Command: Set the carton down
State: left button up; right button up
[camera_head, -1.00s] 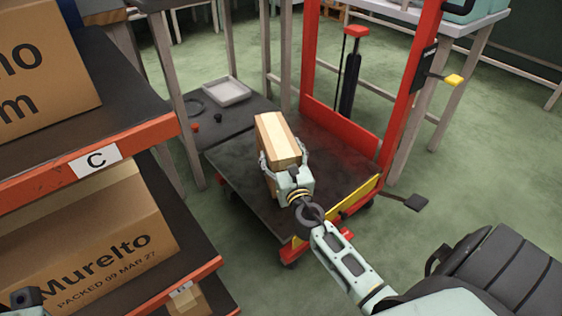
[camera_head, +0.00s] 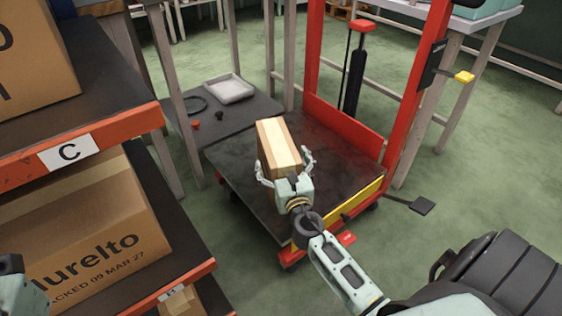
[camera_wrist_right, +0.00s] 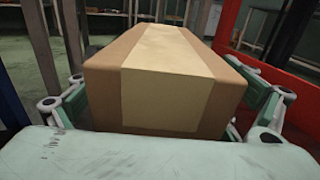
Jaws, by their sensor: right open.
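The carton (camera_head: 278,148) is a small brown box with a pale tape strip along its top. It stands on the dark platform (camera_head: 235,172) of the red lift cart. My right gripper (camera_head: 286,168) is open, with its fingers spread on either side of the carton's near end. In the right wrist view the carton (camera_wrist_right: 165,75) fills the middle between the fingers, with gaps beside it; its underside is hidden. At the lower left edge of the head view a bit of my left arm (camera_head: 20,295) shows, but its fingers do not.
A shelf rack with orange beams (camera_head: 90,145) and large cartons (camera_head: 90,235) stands at the left. A low dark table with a grey tray (camera_head: 229,89) is behind the platform. The cart's red mast (camera_head: 408,90) rises at the right. Bare platform lies right of the carton.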

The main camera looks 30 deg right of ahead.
jog(key=v, duration=1.2)
